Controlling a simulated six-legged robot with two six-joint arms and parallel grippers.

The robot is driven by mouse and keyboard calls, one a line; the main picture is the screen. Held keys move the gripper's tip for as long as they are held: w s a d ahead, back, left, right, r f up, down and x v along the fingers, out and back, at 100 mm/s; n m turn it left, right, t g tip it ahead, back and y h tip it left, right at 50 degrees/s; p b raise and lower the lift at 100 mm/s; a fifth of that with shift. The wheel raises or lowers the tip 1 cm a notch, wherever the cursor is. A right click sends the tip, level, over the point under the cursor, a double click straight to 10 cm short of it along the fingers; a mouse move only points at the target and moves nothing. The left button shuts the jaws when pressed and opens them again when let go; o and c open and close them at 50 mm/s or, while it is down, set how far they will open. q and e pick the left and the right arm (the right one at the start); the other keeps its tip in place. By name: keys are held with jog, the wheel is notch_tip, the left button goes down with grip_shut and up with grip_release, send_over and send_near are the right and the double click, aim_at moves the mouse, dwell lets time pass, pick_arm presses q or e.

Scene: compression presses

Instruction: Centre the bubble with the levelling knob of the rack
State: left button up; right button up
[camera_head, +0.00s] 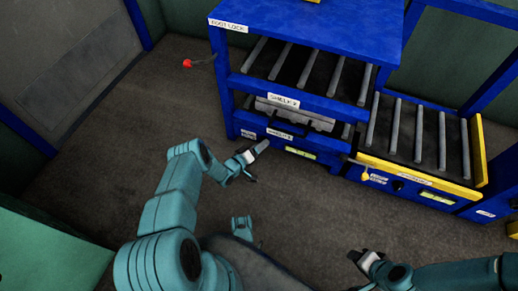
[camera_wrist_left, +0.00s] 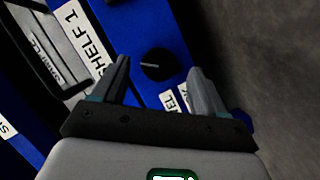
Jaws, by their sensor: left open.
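The blue rack (camera_head: 300,100) stands at the upper middle of the head view. Its green bubble vial (camera_head: 301,152) is on the low front beam; the bubble is too small to place. In the left wrist view a black round knob (camera_wrist_left: 157,64) with a pale mark sits on the blue beam, beside a partly hidden white label (camera_wrist_left: 170,101). My left gripper (camera_head: 258,162) is open in front of the beam's left part. In the wrist view its fingertips (camera_wrist_left: 159,74) appear on either side of the knob; contact cannot be told. My right gripper (camera_head: 365,258) is low, away from the rack.
A roller stand (camera_head: 405,165) with yellow edges adjoins the rack on the right, with its own green vial (camera_head: 437,197) and dark knob (camera_head: 397,186). A red-ended lever (camera_head: 188,63) sticks out at the rack's left. The floor (camera_head: 130,150) left of the rack is clear.

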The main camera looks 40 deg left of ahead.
pick_arm(q)
jog(key=shift+w, duration=0.4)
jog(key=c, duration=1.1)
jog(key=shift+o, duration=0.2)
jog(key=shift+d, duration=0.1)
